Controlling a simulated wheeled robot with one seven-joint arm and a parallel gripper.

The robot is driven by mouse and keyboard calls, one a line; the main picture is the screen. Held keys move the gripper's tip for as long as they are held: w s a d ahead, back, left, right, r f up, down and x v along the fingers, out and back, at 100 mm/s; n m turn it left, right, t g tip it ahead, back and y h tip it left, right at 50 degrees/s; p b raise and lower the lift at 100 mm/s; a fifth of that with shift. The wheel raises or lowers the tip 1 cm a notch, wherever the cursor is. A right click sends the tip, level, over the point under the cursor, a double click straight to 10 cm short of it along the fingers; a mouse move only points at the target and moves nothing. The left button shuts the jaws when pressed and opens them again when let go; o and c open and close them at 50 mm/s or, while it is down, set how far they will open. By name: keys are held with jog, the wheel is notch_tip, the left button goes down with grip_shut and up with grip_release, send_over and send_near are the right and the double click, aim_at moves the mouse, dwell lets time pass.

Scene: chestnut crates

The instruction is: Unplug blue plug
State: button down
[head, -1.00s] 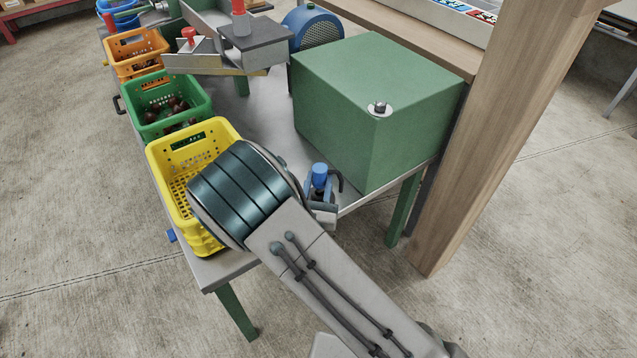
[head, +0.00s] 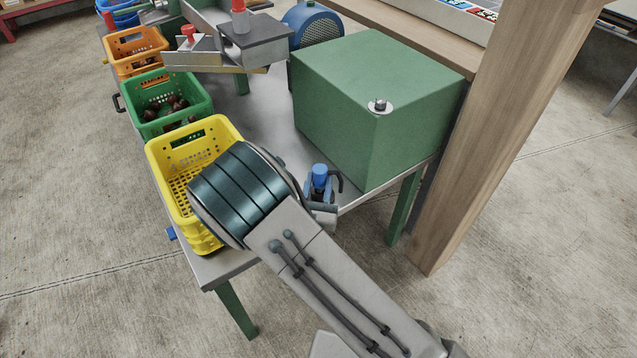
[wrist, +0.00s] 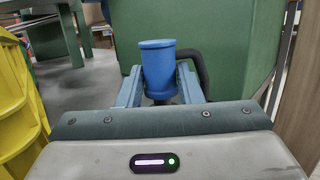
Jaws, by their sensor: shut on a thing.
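The blue plug (head: 319,172) shows as a blue cylinder near the right edge of the grey table, in front of the green box. In the wrist view the blue plug (wrist: 158,68) stands upright between the two blue fingers of my gripper (wrist: 160,90), which is shut on it. A dark cable curves away behind its right side. In the head view my gripper (head: 320,187) is partly hidden by my arm. The lower end of the plug and any socket are hidden, so I cannot tell whether it is seated.
A large green box (head: 350,115) stands just behind the plug. A yellow crate (head: 215,128), a green crate (head: 197,83) and an orange crate (head: 140,37) line the table's left side. A wooden post (head: 490,140) rises to the right. Bare grey table top (head: 262,110) lies between crates and box.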

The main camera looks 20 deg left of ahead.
jog(key=shift+f, duration=0.4)
jog(key=shift+r, duration=0.1)
jog(key=shift+r+p, duration=0.7)
jog(key=shift+r, duration=0.15)
